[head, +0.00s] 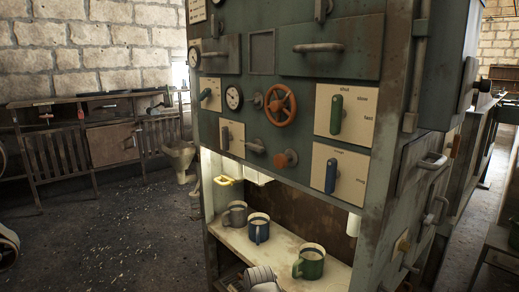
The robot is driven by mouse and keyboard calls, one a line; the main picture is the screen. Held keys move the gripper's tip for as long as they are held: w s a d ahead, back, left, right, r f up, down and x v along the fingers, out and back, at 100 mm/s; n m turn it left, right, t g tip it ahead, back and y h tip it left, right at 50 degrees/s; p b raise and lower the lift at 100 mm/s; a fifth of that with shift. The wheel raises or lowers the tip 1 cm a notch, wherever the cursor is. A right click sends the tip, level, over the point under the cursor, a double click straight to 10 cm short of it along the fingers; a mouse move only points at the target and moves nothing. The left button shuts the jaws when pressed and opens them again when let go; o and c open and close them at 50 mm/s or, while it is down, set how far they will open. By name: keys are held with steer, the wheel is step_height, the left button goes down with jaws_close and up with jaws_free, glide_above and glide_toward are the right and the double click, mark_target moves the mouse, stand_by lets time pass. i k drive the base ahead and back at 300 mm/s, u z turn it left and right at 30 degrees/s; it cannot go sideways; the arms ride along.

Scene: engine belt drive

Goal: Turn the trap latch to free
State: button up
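I cannot tell which control is the trap latch, as most plate lettering is too small to read. On the green cabinet front, a green lever (336,115) stands upright on a cream plate marked shut, slow and fast. Below it, a blue lever (330,176) stands near upright on another cream plate whose words are unclear. Two smaller levers sit at the left, the upper one (206,94) green and tilted, the lower one (225,138) dark and upright. A pale ribbed part, probably my gripper (260,279), shows at the bottom edge, below the shelf; its fingers are not discernible.
An orange handwheel (280,105), an orange knob (286,159) and a yellow handle (225,181) stick out of the cabinet. Grey, blue and green mugs (309,262) stand on the cream shelf (275,239). Handles protrude from the right side. Open floor (110,225) lies left.

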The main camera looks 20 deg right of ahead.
mark_target(255, 147)
steer(key=z, duration=0.45)
steer(key=k, duration=1.15)
steer(key=u, duration=0.65)
steer(key=i, duration=1.05)
